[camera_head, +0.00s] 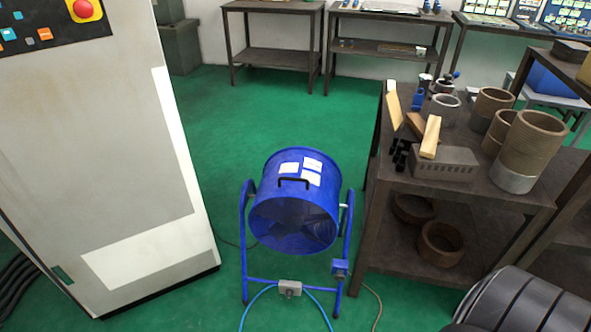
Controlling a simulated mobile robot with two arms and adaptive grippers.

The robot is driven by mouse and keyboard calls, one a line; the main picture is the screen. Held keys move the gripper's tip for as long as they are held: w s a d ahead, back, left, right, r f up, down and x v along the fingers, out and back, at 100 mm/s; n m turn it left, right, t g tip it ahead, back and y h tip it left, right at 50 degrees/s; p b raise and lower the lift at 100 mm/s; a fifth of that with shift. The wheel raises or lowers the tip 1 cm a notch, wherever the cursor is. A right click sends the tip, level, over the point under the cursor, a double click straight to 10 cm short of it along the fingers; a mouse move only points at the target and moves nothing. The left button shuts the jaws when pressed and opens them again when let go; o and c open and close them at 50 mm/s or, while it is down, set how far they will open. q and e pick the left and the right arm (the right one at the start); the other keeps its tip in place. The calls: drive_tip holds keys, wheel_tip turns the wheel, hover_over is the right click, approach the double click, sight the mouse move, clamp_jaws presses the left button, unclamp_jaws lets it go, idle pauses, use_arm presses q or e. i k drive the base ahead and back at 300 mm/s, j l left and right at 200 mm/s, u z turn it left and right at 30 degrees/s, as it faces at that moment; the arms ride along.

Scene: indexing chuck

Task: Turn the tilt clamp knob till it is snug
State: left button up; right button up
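A blue drum fan (296,205) stands on the green floor in the middle of the view, hung between the uprights of a blue tube stand (245,255). The drum is tilted, with its open front facing down towards me. It has a black handle and white labels on top. A small pale fitting (343,206) shows at the right pivot, between drum and upright; it is too small to tell whether it is the clamp knob or how tight it is. Neither of my grippers is in view.
A dark workbench (480,195) with rings, blocks and cylinders stands close to the fan's right. A grey cabinet (110,150) stands at the left. Blue hoses (262,301) run from the stand's foot. Green floor behind the fan is clear.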

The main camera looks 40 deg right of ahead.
sight(340, 277)
drive_tip(key=z, duration=1.15)
drive_tip(key=k, duration=0.1)
